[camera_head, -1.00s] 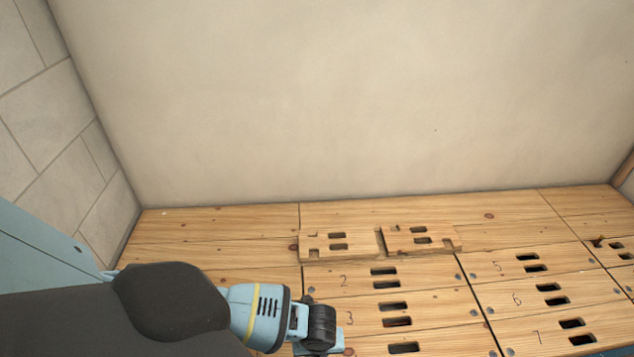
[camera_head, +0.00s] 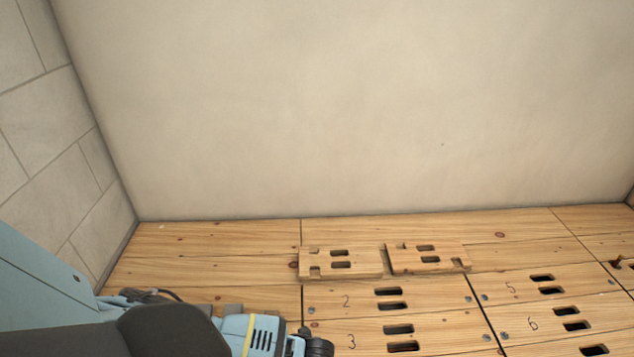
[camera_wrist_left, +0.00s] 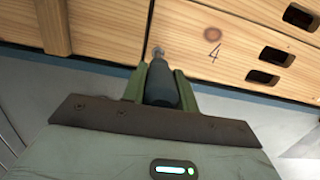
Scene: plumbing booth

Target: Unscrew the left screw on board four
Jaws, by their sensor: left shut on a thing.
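Board four (camera_wrist_left: 235,58) is a wooden plank marked "4" in the left wrist view, with dark slots at its right. Its left screw (camera_wrist_left: 157,52) is a small grey head near the board's left end. My left gripper (camera_wrist_left: 158,76) is shut on a dark, tapered cylindrical tool (camera_wrist_left: 161,84). The tool's narrow tip points at the screw and appears to meet it; I cannot tell whether it is seated. In the head view my left wrist (camera_head: 265,335) is at the bottom edge, and its fingers are out of frame. My right gripper is not in view.
Boards two (camera_head: 430,298) and three (camera_head: 450,331) lie above board four. Two loose slotted boards (camera_head: 341,263) (camera_head: 428,258) rest behind them near the wall (camera_head: 380,110). Boards five (camera_head: 575,284) and six (camera_head: 595,312) are to the right. A gap runs left of board four.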

